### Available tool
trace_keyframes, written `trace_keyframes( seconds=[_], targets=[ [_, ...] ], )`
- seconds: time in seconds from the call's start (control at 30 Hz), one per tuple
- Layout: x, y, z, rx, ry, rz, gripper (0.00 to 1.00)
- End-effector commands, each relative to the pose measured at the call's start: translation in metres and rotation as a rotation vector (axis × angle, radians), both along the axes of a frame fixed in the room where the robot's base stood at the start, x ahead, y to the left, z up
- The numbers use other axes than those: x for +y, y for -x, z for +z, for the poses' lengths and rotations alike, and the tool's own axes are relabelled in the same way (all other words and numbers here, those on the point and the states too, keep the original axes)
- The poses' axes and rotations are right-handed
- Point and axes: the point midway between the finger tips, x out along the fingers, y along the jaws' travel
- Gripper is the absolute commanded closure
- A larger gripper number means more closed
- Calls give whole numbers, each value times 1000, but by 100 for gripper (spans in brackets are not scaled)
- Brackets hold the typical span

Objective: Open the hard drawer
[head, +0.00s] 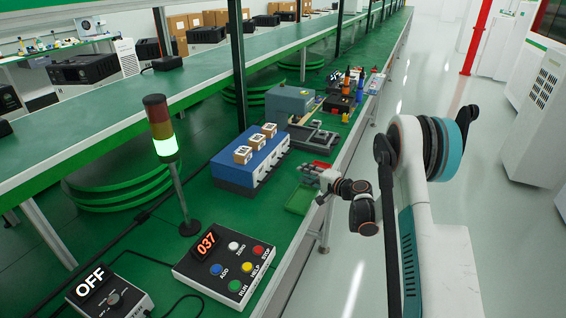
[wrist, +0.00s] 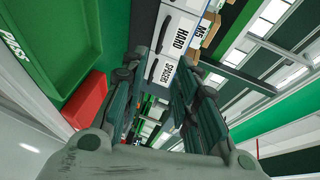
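The blue drawer cabinet (head: 237,178) stands on the green bench in the head view, with several white-fronted drawers facing right. In the wrist view the drawer labelled HARD (wrist: 180,38) shows at the top centre, with a dark curved handle. Its front looks flush with its neighbours. My gripper (head: 312,174) is at the bench's right edge, apart from the cabinet. In the wrist view its fingers (wrist: 163,68) are spread and empty, pointing towards the drawer fronts.
A green tray marked PASS (wrist: 62,45) and a red tray (wrist: 88,98) lie close to my gripper's left in the wrist view. Small boxes (head: 256,139) sit on the cabinet. A signal lamp (head: 160,130) and button box (head: 222,268) stand nearer.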

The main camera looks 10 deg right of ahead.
Motion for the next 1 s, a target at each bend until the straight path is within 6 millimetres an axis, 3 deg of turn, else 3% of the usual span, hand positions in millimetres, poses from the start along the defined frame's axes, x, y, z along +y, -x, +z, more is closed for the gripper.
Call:
trace_keyframes(
  seconds=[0.27,0.7,1.0],
  targets=[
    [16,-24,-9,0,-3,3,72],
    [57,-94,-26,-1,-3,1,72],
    [68,-115,-29,-1,-1,-1,72]
  ],
)
